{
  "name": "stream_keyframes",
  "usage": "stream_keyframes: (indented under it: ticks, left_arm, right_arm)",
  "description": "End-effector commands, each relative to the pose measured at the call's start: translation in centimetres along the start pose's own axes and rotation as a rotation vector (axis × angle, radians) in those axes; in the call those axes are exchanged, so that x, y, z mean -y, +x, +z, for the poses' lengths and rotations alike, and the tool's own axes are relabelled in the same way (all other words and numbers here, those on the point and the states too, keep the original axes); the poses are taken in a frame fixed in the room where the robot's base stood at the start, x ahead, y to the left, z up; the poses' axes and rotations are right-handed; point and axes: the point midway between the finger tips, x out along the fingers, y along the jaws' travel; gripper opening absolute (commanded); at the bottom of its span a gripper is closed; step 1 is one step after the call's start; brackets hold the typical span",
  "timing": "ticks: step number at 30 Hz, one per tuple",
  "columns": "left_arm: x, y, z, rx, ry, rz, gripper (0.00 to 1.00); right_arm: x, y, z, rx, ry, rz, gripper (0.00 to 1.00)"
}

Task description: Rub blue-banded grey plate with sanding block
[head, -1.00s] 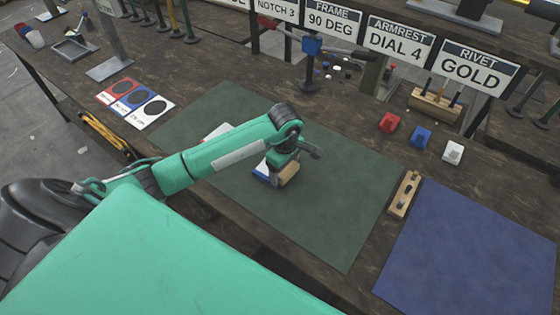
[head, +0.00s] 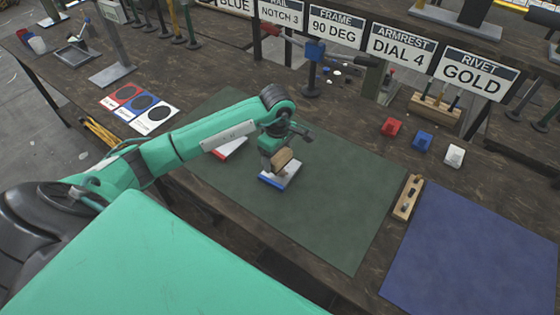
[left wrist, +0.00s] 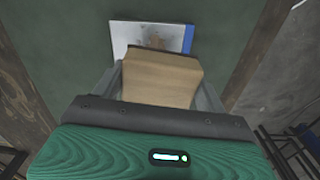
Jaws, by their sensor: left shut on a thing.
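The blue-banded grey plate (head: 277,181) lies on the green mat, with its blue band along its lower left edge in the head view. In the left wrist view the plate (left wrist: 125,36) shows a brownish patch near its middle, and its blue band is at the right. My left gripper (head: 277,160) is shut on the tan sanding block (head: 283,158), which also fills the middle of the left wrist view (left wrist: 160,78). The block is over the plate and hides part of it; whether they touch I cannot tell. My right gripper is not in view.
A red-banded plate (head: 232,149) lies behind my left arm on the green mat (head: 335,200). A blue mat (head: 475,250) is at the right, with a wooden holder (head: 408,198) between the mats. Red, blue and white blocks (head: 422,139) stand behind. The green mat's right part is clear.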

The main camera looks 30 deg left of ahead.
Motion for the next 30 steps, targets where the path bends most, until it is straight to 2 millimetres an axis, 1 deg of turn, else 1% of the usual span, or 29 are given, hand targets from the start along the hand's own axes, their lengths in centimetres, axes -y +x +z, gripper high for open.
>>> stream_keyframes:
  ticks: [1, 3, 9, 18, 26, 30]
  left_arm:
    - [-0.1, -0.7, -0.3, -0.002, -0.002, 0.001, 0.45]
    - [-0.1, -1.4, -0.5, -0.001, -0.004, 0.001, 0.45]
    - [-0.1, -2.7, -1.0, -0.001, -0.008, 0.0, 0.45]
    - [-0.1, -2.8, -1.1, 0.0, -0.01, 0.0, 0.45]
    - [-0.1, -2.8, -1.1, 0.0, -0.01, 0.0, 0.45]
    - [-0.2, -2.8, -1.1, 0.0, -0.009, 0.0, 0.45]
  right_arm:
    - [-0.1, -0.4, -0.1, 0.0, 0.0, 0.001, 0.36]
    - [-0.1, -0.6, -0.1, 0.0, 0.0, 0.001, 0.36]
    - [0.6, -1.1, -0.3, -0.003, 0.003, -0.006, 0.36]
    - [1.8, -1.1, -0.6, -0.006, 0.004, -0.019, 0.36]
    - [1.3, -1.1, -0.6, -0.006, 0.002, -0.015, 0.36]
    - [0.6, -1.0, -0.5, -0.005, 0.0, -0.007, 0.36]
